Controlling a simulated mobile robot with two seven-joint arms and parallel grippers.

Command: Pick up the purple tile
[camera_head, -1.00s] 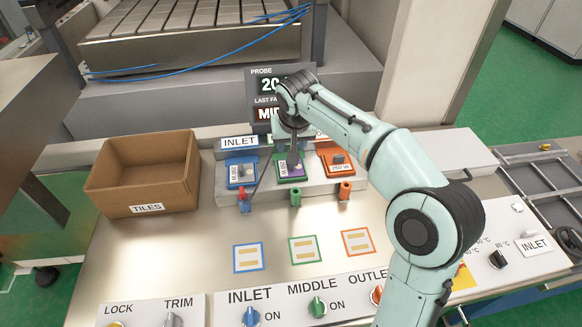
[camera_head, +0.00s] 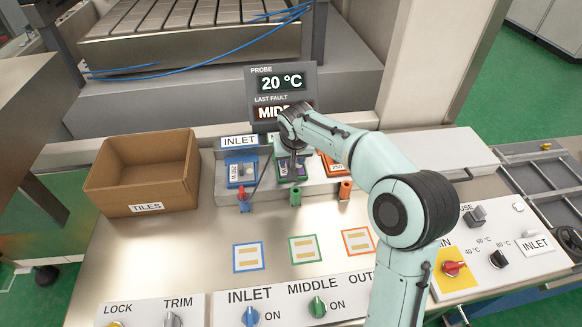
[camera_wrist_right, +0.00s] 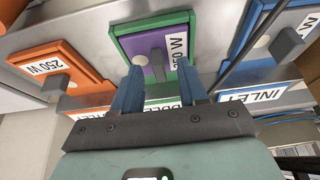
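The purple tile (camera_wrist_right: 138,43) lies in the green-framed middle holder (camera_wrist_right: 186,22). It has a white 250 W label and a grey knob (camera_wrist_right: 157,66). In the head view the purple tile (camera_head: 288,174) is partly hidden by my right gripper (camera_head: 293,165). In the right wrist view my right gripper (camera_wrist_right: 160,66) is open, with its two blue fingers apart and the knob showing between their tips. Whether the fingers reach around the knob or stop short of it cannot be told. My left gripper is not in view.
A blue-framed tile (camera_head: 241,171) and an orange tile (camera_wrist_right: 48,66) sit on either side. An open cardboard TILES box (camera_head: 187,185) stands left. The probe display (camera_head: 312,85) rises behind. The metal panel in front has clear room.

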